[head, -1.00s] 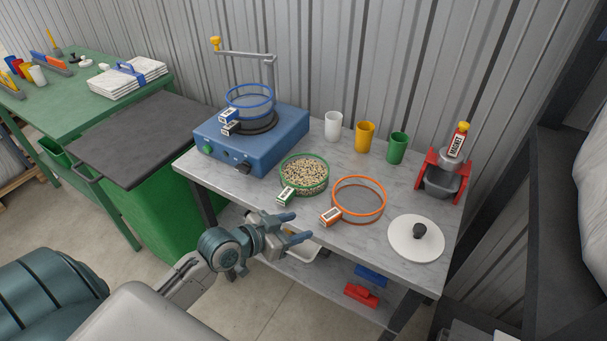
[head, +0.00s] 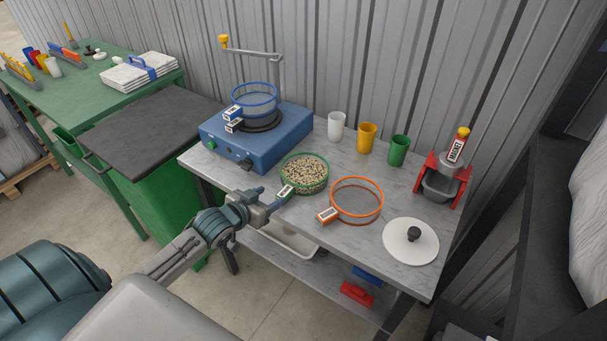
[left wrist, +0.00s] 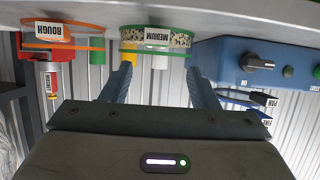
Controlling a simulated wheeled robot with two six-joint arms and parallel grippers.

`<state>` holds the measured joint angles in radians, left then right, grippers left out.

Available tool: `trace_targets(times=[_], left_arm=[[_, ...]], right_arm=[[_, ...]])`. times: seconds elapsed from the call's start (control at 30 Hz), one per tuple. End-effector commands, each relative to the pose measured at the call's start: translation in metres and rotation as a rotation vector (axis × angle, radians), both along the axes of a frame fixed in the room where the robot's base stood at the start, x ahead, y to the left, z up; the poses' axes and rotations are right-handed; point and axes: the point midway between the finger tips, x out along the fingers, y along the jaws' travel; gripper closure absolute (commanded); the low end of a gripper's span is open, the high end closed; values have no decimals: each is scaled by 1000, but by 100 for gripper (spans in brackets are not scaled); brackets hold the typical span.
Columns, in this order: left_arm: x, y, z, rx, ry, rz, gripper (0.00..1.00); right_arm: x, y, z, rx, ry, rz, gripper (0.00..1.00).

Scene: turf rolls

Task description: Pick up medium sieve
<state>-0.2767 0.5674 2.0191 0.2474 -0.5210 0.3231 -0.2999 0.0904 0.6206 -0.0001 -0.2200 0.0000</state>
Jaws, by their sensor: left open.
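The medium sieve is a green-rimmed round sieve (head: 305,172) full of mixed pale and dark grains. It sits on the grey table, with a white tag at its front left. In the left wrist view, which is upside down, the sieve (left wrist: 183,40) shows its tag reading MEDIUM, beyond and roughly between my fingertips. My left gripper (head: 275,198) is open and empty, at the table's front edge close to the sieve's tag; it also shows in the left wrist view (left wrist: 159,72). My right gripper is out of view.
An orange sieve (head: 356,215) tagged ROUGH lies to the right, with a white lid (head: 411,256) beyond it. A blue machine (head: 245,148) bearing a blue sieve (head: 255,88) stands to the left. White, yellow and green cups (head: 398,150) stand behind.

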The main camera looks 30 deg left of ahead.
Motion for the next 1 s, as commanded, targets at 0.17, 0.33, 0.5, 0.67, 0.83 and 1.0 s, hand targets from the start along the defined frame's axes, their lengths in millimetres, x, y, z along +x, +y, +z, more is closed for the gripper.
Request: trace_targets(times=[0.17,0.33,0.5,0.67,0.83,1.0], left_arm=[[17,-2,-7,-1,0,0,45],[28,-4,-10,-3,0,1,45],[50,-10,-19,-5,1,1,45],[64,-10,-28,-1,1,-1,45],[66,-10,-30,1,1,-1,45],[66,-10,-30,1,1,-1,61]], right_arm=[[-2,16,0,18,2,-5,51],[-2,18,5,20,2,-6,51],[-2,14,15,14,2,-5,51],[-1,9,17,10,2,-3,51],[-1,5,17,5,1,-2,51],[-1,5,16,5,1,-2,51]])
